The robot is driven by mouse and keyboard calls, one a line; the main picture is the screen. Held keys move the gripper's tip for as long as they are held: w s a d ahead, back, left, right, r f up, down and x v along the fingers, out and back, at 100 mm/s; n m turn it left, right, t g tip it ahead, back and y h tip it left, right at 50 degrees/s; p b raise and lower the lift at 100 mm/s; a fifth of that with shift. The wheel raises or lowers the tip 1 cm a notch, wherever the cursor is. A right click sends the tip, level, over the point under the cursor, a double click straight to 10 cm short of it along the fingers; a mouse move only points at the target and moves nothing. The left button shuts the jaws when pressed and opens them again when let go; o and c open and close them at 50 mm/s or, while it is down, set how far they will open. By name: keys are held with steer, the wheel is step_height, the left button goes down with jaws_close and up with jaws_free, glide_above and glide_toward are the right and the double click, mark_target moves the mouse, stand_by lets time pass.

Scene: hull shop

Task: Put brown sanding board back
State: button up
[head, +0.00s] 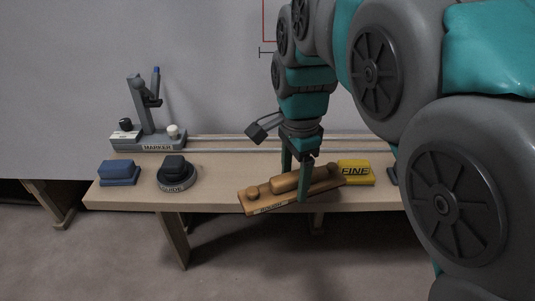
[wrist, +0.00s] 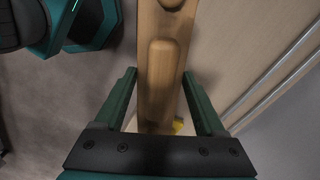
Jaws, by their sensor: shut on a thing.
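The brown sanding board (head: 257,200) is a long wooden piece with a rounded handle, a knob and a label on its near edge that seems to read ROUGH. My gripper (head: 296,182) points down and is shut on it, one finger on each side. The board lies slantwise at the bench's front edge, its left end reaching out past the edge. I cannot tell whether it touches the bench. In the wrist view, the board (wrist: 161,85) runs lengthwise between the fingers of my gripper (wrist: 160,80).
On the wooden bench (head: 222,167), a yellow FINE block (head: 357,173) sits right behind the board's right end. A round dark GUIDE piece (head: 176,178), a blue block (head: 118,174) and a grey MARKER stand (head: 150,140) are at left. Rails run along the back.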

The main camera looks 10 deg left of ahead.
glide_above(261, 179)
steer(key=shift+f+p, duration=0.35)
steer(key=shift+f, duration=1.95)
steer(key=o, duration=1.4)
steer(key=shift+c, duration=0.2)
step_height(261, 179, up, 12)
steer(key=shift+d, duration=0.1)
